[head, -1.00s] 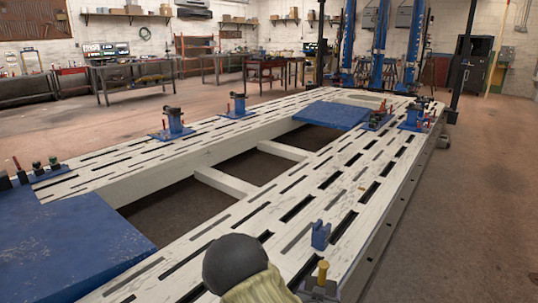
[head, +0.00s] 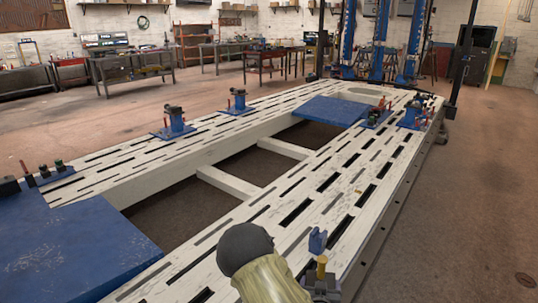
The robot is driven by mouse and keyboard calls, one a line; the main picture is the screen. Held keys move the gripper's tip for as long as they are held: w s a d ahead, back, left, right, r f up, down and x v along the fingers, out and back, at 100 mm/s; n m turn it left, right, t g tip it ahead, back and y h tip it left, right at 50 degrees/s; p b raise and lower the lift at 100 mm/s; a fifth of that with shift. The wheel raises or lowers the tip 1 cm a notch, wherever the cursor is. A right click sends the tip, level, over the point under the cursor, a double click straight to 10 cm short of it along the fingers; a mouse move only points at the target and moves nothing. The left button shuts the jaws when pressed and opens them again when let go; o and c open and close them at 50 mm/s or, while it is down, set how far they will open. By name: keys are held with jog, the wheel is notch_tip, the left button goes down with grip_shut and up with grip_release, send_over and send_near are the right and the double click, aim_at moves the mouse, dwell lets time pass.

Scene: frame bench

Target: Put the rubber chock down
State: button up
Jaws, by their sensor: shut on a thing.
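My arm comes in from the bottom edge, and its dark grey end, my gripper (head: 320,287), is low in the picture above the near right rail of the bench. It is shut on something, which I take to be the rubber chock. A short yellow upright piece (head: 321,267) shows at the gripper; I cannot tell whether it is part of the chock. A small blue notched block (head: 317,241) shows just beyond it. I cannot tell whether the two touch. My arm link and the bottom edge hide part of this area.
The white slotted frame bench (head: 215,172) has open wells in its middle. A blue plate (head: 75,245) covers the near left and another blue plate (head: 333,111) the far end. Blue clamp stands (head: 173,122) sit along the left rail. The right rail beyond the blue block is mostly clear.

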jog(key=shift+n+y, duration=0.6)
jog(key=shift+y, duration=0.1)
jog(key=r+p, duration=0.3)
jog(key=p, duration=0.1)
jog(key=r+p, duration=0.8)
jog(key=p, duration=0.1)
jog(key=shift+s, duration=0.4)
notch_tip(320, 180, up, 9)
jog(key=s+y+p, duration=0.1)
jog(key=p, duration=1.1)
jog(key=shift+s+n, duration=0.15)
jog(key=shift+n, duration=0.25)
jog(key=shift+f, duration=0.1)
send_near(323, 256)
jog(key=shift+w+r, duration=0.25)
jog(key=shift+w, duration=0.05)
jog(key=shift+a, duration=0.1)
dwell(1.6)
